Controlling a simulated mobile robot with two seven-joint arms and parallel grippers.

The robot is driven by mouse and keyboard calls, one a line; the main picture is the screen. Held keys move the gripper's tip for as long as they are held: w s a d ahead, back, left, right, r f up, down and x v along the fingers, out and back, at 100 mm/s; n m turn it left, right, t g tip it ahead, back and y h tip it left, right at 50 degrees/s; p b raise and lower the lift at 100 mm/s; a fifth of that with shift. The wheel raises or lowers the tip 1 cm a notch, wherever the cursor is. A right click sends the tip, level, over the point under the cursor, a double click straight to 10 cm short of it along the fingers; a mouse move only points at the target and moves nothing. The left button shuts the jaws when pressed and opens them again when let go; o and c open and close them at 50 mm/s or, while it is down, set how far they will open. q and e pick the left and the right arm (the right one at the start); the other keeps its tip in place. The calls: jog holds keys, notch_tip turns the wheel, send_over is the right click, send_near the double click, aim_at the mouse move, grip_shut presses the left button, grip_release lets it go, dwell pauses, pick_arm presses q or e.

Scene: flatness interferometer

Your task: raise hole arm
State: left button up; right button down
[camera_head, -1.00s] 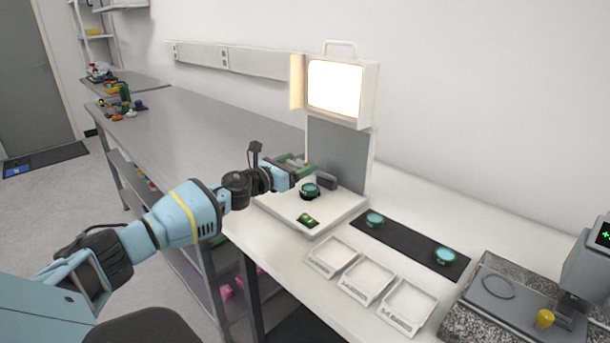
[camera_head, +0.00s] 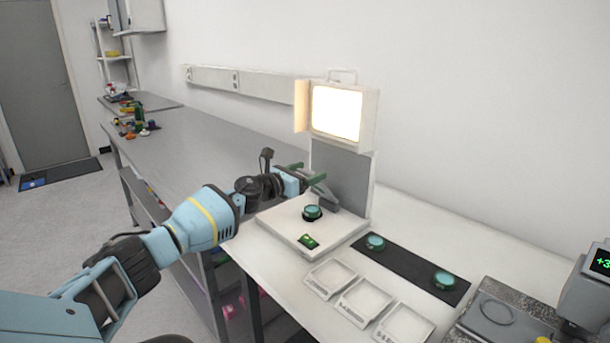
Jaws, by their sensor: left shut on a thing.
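The flatness interferometer stands against the wall, with a white base (camera_head: 292,236), a grey upright panel (camera_head: 342,176) and a lit screen (camera_head: 336,112) on top. The hole arm (camera_head: 327,197) is a dark grey bar that slants up from beside the panel's foot, above the base. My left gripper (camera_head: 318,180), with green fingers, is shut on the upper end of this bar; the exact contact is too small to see. A teal round piece (camera_head: 312,212) sits on the base below the arm. My right gripper is not in view.
A small green display (camera_head: 309,241) lies on the base's front. A black mat (camera_head: 410,264) holds two teal discs. Several white trays (camera_head: 365,299) stand in front of it. A gauge on a granite plate (camera_head: 495,318) is at right. The long grey bench (camera_head: 205,140) runs left.

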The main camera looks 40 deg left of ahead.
pick_arm(q)
jog(key=shift+r, duration=0.15)
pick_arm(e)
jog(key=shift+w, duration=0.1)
pick_arm(q)
jog(key=o, duration=1.2)
jog(key=shift+w, duration=0.1)
jog(key=shift+o, duration=0.4)
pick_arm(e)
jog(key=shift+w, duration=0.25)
pick_arm(q)
jog(key=shift+s+a+f, duration=0.1)
jog(key=shift+s+f, duration=0.1)
jog(key=shift+s, duration=0.3)
jog(key=s+b, duration=0.1)
jog(key=s, duration=0.5)
jog(key=shift+s+a, duration=0.2)
jog(key=shift+s, duration=0.2)
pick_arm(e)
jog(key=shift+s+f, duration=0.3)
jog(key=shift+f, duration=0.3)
pick_arm(q)
jog(key=shift+r, duration=0.1)
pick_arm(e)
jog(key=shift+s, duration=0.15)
